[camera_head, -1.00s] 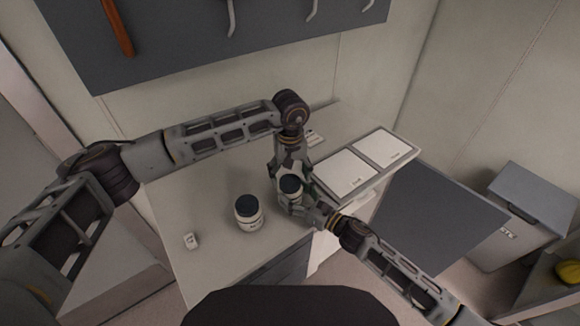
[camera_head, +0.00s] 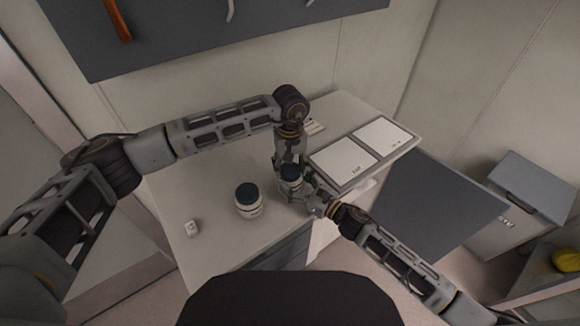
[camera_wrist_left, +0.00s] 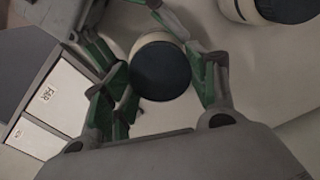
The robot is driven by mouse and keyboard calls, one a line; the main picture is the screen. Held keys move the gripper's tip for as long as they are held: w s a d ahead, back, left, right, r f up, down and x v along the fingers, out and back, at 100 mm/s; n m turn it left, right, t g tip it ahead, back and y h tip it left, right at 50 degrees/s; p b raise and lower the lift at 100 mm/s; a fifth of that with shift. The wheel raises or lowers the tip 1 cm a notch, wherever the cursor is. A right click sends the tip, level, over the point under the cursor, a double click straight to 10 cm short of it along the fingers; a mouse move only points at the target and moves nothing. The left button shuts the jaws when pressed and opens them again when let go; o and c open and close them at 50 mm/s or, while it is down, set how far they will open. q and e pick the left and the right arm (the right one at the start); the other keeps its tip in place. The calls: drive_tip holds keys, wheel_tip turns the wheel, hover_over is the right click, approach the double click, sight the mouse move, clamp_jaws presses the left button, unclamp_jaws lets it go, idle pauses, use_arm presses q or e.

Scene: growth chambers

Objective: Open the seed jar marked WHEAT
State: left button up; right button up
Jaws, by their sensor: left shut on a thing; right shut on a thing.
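A pale jar with a dark lid (camera_head: 291,172) stands near the counter's front edge, between both my grippers. My left gripper (camera_head: 288,166) reaches down from above and is shut on it. In the left wrist view the green-padded fingers flank the dark round lid (camera_wrist_left: 162,72), which sits on the jar. My right gripper (camera_head: 299,192) comes in from the right and is shut on the same jar, lower down. The fingers hide its label, so I cannot read a name. A second pale jar with a dark lid (camera_head: 249,201) stands to the left; its label is too small to read.
A small white labelled block (camera_head: 192,229) lies left on the counter (camera_head: 205,180). Two white labelled panels (camera_head: 343,162) lie in a tray to the right. A pegboard with hooks (camera_head: 190,35) hangs behind.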

use_arm(q)
drive_tip(key=n, duration=0.8)
drive_tip(key=shift+n, duration=0.4)
drive_tip(key=n, duration=0.4)
drive_tip(key=shift+n, duration=0.4)
drive_tip(key=n, duration=0.8)
drive_tip(key=shift+n, duration=0.4)
drive_tip(key=n, duration=0.4)
drive_tip(key=shift+n, duration=0.3)
drive_tip(key=n, duration=0.4)
drive_tip(key=shift+n, duration=0.4)
drive_tip(key=n, duration=0.4)
drive_tip(key=shift+r, duration=0.1)
